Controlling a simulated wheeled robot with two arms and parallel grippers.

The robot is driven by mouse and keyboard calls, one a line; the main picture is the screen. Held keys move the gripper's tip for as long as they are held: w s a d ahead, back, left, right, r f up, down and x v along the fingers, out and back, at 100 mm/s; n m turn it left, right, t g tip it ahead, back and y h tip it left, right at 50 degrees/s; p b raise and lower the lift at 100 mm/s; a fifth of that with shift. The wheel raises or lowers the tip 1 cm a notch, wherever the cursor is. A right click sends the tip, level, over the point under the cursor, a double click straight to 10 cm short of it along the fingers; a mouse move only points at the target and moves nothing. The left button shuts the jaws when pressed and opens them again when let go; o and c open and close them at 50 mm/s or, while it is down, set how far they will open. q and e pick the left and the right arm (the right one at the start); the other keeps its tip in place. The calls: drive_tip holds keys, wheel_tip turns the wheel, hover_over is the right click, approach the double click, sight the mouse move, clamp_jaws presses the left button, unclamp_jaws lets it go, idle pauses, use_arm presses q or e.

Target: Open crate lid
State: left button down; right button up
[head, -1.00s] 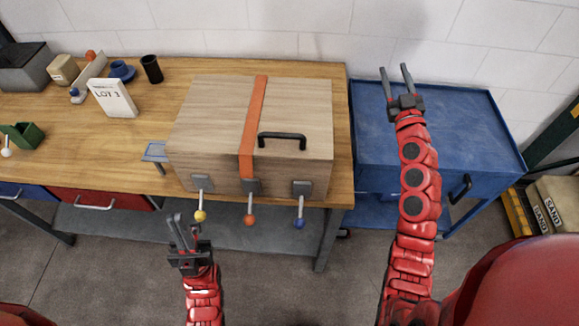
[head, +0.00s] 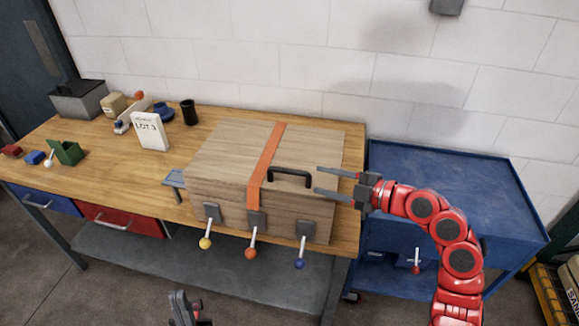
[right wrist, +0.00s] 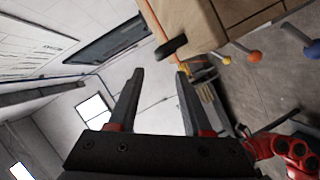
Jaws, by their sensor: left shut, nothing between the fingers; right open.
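The wooden crate (head: 225,155) stands on the workbench with its lid shut. An orange strap (head: 268,165) runs over the lid and down the front. A black handle (head: 290,173) sits on the lid, right of the strap. Three latches with yellow (head: 206,243), orange (head: 251,253) and blue (head: 299,263) knobs hang on the front, levers pointing down. My right gripper (head: 318,180) is open and empty, pointing left, its fingertips just right of the handle. The right wrist view shows the handle (right wrist: 172,47) beyond the open fingers. My left gripper (head: 184,296) is shut, low in front of the bench.
A blue cart (head: 450,185) stands right of the bench, under my right arm. Left of the crate are a LOT sign (head: 150,131), a black cup (head: 189,112), a green bin (head: 66,152) and a grey toolbox (head: 79,100). A wall closes off the back.

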sight(294, 172)
drive_tip(key=p+x, duration=0.3)
drive_tip(key=x, duration=0.6)
drive_tip(key=shift+w+a+r, duration=0.1)
drive_tip(key=shift+w+a, duration=0.05)
drive_tip(key=shift+a, duration=0.05)
drive_tip(key=shift+w+a+f+p, duration=0.25)
drive_tip(key=shift+w+a+p, duration=0.1)
clamp_jaws()
idle(0.7)
